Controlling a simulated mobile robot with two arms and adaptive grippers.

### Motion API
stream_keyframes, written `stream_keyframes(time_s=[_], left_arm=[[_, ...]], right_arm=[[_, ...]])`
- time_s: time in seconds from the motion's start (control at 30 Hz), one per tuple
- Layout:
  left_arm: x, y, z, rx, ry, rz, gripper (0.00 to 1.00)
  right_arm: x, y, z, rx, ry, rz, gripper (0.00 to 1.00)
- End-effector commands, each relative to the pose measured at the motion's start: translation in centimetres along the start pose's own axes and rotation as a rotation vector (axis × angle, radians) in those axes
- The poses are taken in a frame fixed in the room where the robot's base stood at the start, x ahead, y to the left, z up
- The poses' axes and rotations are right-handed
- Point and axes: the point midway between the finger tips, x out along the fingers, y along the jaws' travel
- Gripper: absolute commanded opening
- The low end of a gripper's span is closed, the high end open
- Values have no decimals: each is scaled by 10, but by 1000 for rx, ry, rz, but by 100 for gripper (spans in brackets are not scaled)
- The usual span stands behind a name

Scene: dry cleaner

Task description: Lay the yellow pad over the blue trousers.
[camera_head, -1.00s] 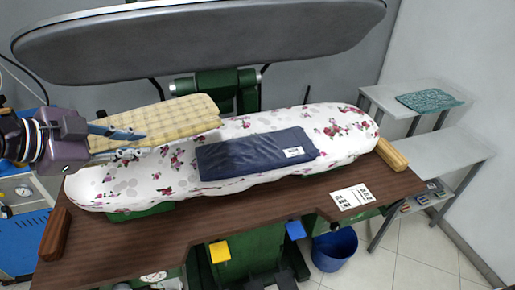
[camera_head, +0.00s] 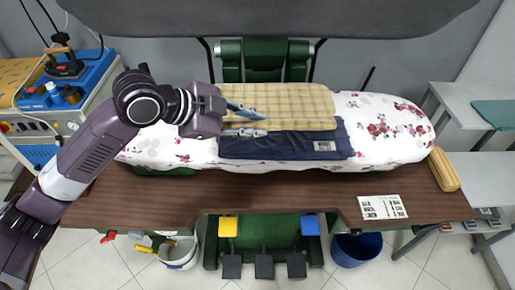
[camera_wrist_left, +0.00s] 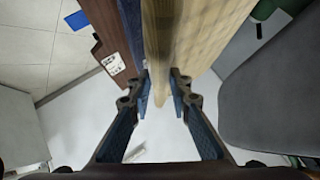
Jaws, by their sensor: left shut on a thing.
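The yellow checked pad (camera_head: 290,100) is held at its left edge by my left gripper (camera_head: 258,121), whose fingers are shut on it. In the head view the pad hides the far part of the folded blue trousers (camera_head: 285,146); their near strip and white label show. The trousers lie on the flowered pressing board (camera_head: 385,150). The left wrist view shows the pad (camera_wrist_left: 205,35) running edge-on between the fingers (camera_wrist_left: 161,100), with the trousers (camera_wrist_left: 124,30) beside it. I cannot tell whether the pad touches the trousers. My right gripper is not in view.
The grey upper press plate (camera_head: 270,18) hangs behind and above the board. A wooden table (camera_head: 300,192) carries a printed card (camera_head: 382,207) and a wooden block (camera_head: 444,170) at right. A blue machine with an iron (camera_head: 62,62) stands at left.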

Motion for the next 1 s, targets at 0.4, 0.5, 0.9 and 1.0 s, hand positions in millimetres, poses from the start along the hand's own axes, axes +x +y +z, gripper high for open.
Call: stream_keyframes(time_s=[0.4,0.5,0.9,1.0], left_arm=[[40,34,40,0,1,-1,0],[45,39,45,-2,0,1,0],[65,56,66,1,0,-1,0],[65,56,66,-1,-1,1,26]], right_arm=[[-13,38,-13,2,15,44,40],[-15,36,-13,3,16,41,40],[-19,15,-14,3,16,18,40],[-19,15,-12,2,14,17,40]])
